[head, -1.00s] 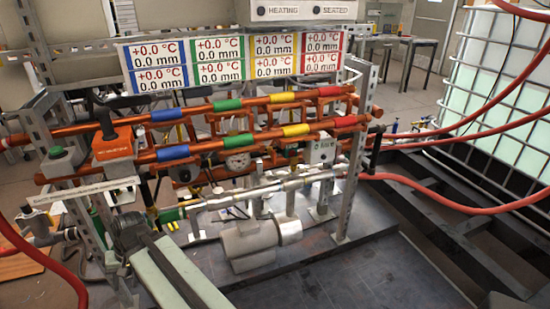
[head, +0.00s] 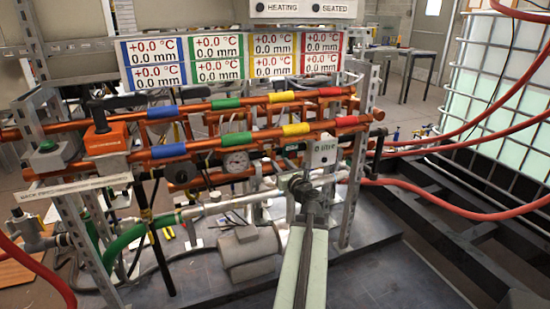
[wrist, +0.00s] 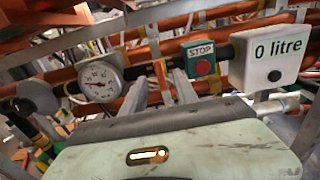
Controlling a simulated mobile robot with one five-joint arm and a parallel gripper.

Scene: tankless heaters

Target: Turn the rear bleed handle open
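A black lever handle (head: 150,97) lies sideways above an orange valve box (head: 106,140) at the upper left in the head view. A long black rod (head: 152,240) hangs below the pipes at left. I cannot tell which of these, if either, is the rear bleed handle. My gripper (wrist: 162,88) shows two grey fingers apart with nothing seen held between them. In the head view, my arm reaches up to the front of the rig, right of the grey cylinder, and the fingertips are hard to make out.
A round gauge (wrist: 100,82), a red STOP button (wrist: 204,68) and a white "0 litre" box (wrist: 270,58) face the gripper. Orange pipes (head: 250,118) run across. A grey cylinder (head: 245,250) lies on the dark base. Red hoses (head: 450,215) cross at right.

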